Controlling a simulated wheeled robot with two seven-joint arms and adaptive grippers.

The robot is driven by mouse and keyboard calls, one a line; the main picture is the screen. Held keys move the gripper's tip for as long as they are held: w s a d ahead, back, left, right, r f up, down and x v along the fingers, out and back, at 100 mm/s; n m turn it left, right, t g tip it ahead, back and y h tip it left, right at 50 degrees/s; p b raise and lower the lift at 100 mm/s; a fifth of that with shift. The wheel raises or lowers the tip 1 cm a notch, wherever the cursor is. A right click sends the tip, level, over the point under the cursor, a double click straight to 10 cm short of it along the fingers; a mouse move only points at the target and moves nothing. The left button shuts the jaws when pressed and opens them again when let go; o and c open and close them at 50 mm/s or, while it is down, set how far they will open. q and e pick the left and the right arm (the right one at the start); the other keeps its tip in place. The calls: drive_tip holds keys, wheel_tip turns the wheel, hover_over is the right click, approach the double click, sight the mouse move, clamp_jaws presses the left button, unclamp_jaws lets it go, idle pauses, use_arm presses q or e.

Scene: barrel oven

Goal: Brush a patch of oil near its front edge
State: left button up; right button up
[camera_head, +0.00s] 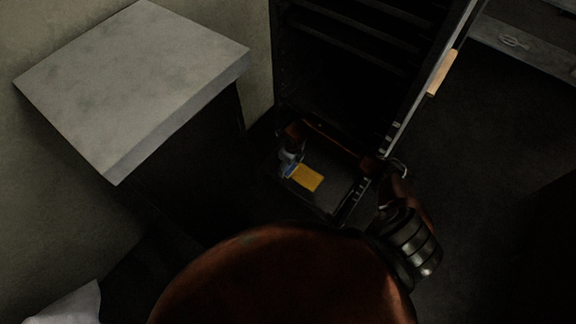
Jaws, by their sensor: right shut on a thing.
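The barrel oven (345,62) stands open, its inside very dark. A dark floor or tray (335,190) shows low in it. My right gripper (290,163) is down at the left of this floor, shut on a small tool with a blue part (289,171). A flat yellow-orange rectangle (307,178) lies or is held just right of the blue part. I cannot tell whether it is the tool's head or touches the floor. No separate oil patch can be made out in the dark. My left gripper is not in view.
The open oven door (410,110) with a wooden handle (442,73) stands right of the opening. Racks (350,30) cross the oven above my right arm. A grey-topped counter (140,80) stands at the left. A white object (65,308) lies lower left.

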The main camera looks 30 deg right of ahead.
drive_tip(key=shift+f+b, duration=0.65)
drive_tip(key=shift+f, duration=0.1)
idle(0.4)
drive_tip(key=shift+s+r, duration=0.1)
drive_tip(key=shift+s+d+p, duration=0.3)
drive_tip(key=shift+s+p, duration=0.15)
drive_tip(key=shift+s, duration=0.05)
drive_tip(key=shift+s+d+r+p, duration=0.1)
drive_tip(key=shift+s+d+p, duration=0.2)
drive_tip(key=shift+s, duration=0.3)
drive_tip(key=shift+s+d+p, duration=0.15)
drive_tip(key=shift+s+p, duration=0.1)
drive_tip(key=shift+s, duration=0.35)
drive_tip(key=shift+f, duration=0.2)
drive_tip(key=shift+w+a+f+b, duration=0.1)
drive_tip(key=shift+w+a+b, duration=0.15)
drive_tip(key=shift+w+b, duration=0.35)
drive_tip(key=shift+w+a+f+b, duration=0.1)
drive_tip(key=shift+w+a+b, duration=0.15)
drive_tip(key=shift+w+b, duration=0.25)
drive_tip(key=shift+w+a+r+b, duration=0.15)
drive_tip(key=shift+w+a+b, duration=0.2)
drive_tip(key=shift+w, duration=0.35)
